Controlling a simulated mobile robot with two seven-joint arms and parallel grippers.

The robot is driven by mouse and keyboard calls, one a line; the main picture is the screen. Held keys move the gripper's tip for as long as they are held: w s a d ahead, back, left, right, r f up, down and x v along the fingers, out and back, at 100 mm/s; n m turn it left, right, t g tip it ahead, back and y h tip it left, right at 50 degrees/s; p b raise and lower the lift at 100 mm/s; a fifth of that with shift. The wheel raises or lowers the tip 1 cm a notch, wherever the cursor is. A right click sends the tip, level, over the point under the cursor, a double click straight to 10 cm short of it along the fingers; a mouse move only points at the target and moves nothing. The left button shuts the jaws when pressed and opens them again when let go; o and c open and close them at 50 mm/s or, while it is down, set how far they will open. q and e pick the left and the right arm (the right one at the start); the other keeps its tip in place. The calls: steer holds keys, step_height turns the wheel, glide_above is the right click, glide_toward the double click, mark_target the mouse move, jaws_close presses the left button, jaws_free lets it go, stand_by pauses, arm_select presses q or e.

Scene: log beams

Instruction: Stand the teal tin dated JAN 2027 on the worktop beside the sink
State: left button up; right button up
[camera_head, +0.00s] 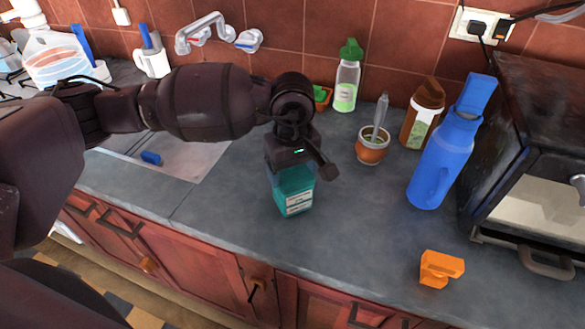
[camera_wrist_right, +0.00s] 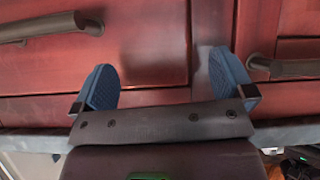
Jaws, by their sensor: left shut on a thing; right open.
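The teal tin (camera_head: 293,193) is upright at the worktop (camera_head: 245,215), right of the sink (camera_head: 205,158). It has a white label on its front, and the print is too small to read here. My left gripper (camera_head: 291,172) comes down from above and is shut on the upper part of the tin. I cannot tell whether the tin's base touches the worktop. My right gripper (camera_wrist_right: 165,85) shows in the right wrist view, open and empty, facing the red cabinet fronts.
A clay pot (camera_head: 371,150), a brown-capped jar (camera_head: 421,118), a green-capped bottle (camera_head: 347,80) and a blue bottle (camera_head: 440,160) stand to the right. An orange object (camera_head: 440,268) lies near the front edge. An oven (camera_head: 530,190) is at far right. Worktop around the tin is clear.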

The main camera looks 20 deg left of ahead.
arm_select(q)
steer(key=o, duration=0.9)
steer(key=shift+o, duration=0.4)
arm_select(e)
steer(key=shift+w+r, duration=0.1)
steer(key=shift+w, duration=0.3)
steer(key=shift+a+r, duration=0.1)
arm_select(q)
steer(key=shift+r, duration=0.2)
step_height(320, 180, up, 12)
arm_select(e)
steer(key=shift+s+f, duration=0.25)
arm_select(q)
steer(key=shift+f, duration=0.1)
arm_select(e)
steer(key=shift+w+r, duration=0.1)
steer(key=shift+w, duration=0.2)
steer(key=shift+s, duration=0.1)
